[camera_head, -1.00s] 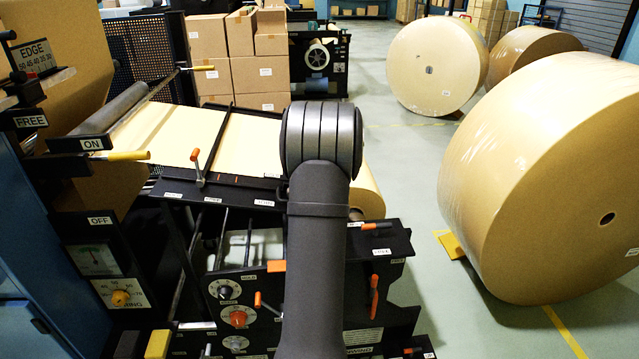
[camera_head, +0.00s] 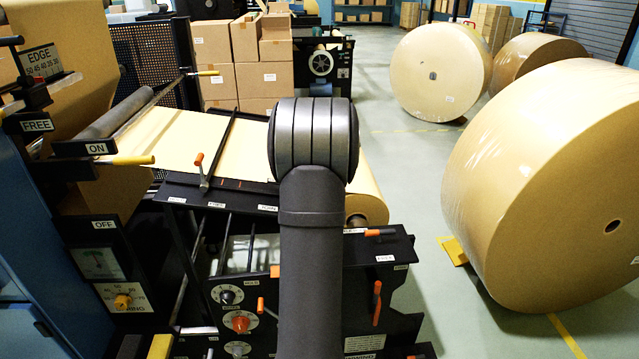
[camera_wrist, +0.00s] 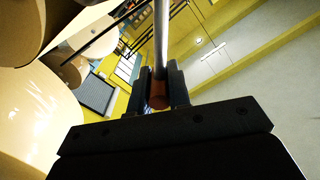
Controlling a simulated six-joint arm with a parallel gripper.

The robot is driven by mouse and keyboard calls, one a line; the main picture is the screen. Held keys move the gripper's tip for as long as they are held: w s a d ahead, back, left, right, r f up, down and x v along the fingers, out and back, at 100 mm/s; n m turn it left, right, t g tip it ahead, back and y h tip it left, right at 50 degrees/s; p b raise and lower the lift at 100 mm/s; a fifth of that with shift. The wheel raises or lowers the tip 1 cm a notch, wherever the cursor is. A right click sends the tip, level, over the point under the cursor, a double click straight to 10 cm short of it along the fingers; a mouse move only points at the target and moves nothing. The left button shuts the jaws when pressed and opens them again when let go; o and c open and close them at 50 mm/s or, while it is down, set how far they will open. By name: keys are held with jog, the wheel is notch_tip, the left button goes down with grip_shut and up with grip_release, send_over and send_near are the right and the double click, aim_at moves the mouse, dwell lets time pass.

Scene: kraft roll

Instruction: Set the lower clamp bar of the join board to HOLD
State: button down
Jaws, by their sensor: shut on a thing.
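The join board (camera_head: 178,186) is a black frame across the tan paper web, with small white labels along its front edge, too small to read. A dark bar (camera_head: 222,140) crosses the web, and an orange-tipped lever (camera_head: 200,170) stands upright at the board's left. My arm covers the right part of the board and hides my gripper in the head view. In the wrist view my gripper (camera_wrist: 158,92) is shut on an orange-ended metal handle (camera_wrist: 160,45), whose rod runs up out of the picture. I cannot tell which clamp bar the handle belongs to.
Below the board a black panel carries dials (camera_head: 240,322) and orange handles (camera_head: 377,302). A yellow-handled lever (camera_head: 133,160) by the ON label juts in at left. Large paper rolls (camera_head: 565,185) stand at right, with open floor between. Stacked cartons (camera_head: 210,80) are behind.

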jog(key=a+r+n, duration=0.1)
jog(key=n, duration=0.1)
jog(key=a+n, duration=0.1)
jog(key=shift+a+r+n, duration=0.3)
jog(key=shift+r+n, duration=0.05)
jog(key=shift+n, duration=0.05)
jog(key=a+n, duration=0.2)
jog(key=shift+a+r+n, duration=0.1)
jog(key=shift+r+n, duration=0.2)
jog(key=shift+n, duration=0.1)
jog(key=shift+a, duration=0.65)
jog(key=c, duration=1.3)
grip_release()
jog(key=shift+c, duration=0.2)
jog(key=s, duration=1.7)
jog(key=shift+s, duration=0.25)
jog(key=shift+w, duration=0.1)
